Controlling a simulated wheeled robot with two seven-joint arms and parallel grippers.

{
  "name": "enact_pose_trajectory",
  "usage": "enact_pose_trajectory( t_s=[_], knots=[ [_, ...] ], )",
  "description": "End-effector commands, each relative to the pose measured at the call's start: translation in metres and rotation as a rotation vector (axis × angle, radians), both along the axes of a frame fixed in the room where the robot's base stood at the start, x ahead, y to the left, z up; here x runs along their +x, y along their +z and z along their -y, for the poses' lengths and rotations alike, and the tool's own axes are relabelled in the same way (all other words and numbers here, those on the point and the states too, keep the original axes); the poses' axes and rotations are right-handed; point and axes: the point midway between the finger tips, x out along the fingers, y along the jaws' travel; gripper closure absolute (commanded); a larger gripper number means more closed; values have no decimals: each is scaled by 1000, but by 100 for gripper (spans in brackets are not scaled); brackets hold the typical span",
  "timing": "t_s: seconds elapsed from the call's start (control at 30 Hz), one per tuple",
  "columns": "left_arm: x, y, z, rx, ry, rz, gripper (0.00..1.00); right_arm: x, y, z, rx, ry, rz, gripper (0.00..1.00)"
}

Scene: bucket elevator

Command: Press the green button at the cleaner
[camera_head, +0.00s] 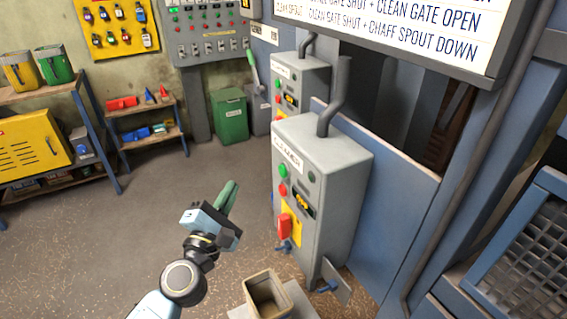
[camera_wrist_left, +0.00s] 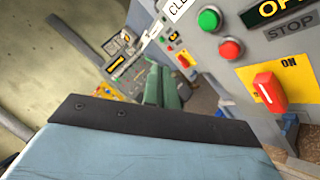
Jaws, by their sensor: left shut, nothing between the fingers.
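The cleaner box (camera_head: 330,175) is a grey control cabinet right of centre in the head view. Its green button (camera_head: 283,171) is on the front face, above a red button (camera_head: 282,189). In the left wrist view the green button (camera_wrist_left: 209,19) is at the top, with the red button (camera_wrist_left: 230,49) below right of it. My left gripper (camera_head: 231,190) is shut and empty, left of the cabinet and apart from it, with its green fingers pointing up in the head view. The fingers also show in the left wrist view (camera_wrist_left: 162,85). My right gripper is not in view.
An open bin (camera_head: 267,294) stands on the floor in front. A second similar cabinet (camera_head: 298,84) is behind. The floor (camera_head: 120,230) at left is clear.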

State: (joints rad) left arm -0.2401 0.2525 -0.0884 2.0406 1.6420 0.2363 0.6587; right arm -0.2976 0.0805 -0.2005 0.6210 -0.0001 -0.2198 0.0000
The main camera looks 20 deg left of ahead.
Motion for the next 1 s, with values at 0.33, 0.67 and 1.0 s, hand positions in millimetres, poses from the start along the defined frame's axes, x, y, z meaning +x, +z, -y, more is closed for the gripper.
enact_pose_trajectory(
  t_s=[0.33,0.67,1.0],
  knots=[
    [0,1,0,-6,0,2,100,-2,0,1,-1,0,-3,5],
    [22,2,19,-7,-1,3,100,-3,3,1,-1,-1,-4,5],
    [56,1,49,-6,0,3,100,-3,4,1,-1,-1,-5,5]
  ],
)
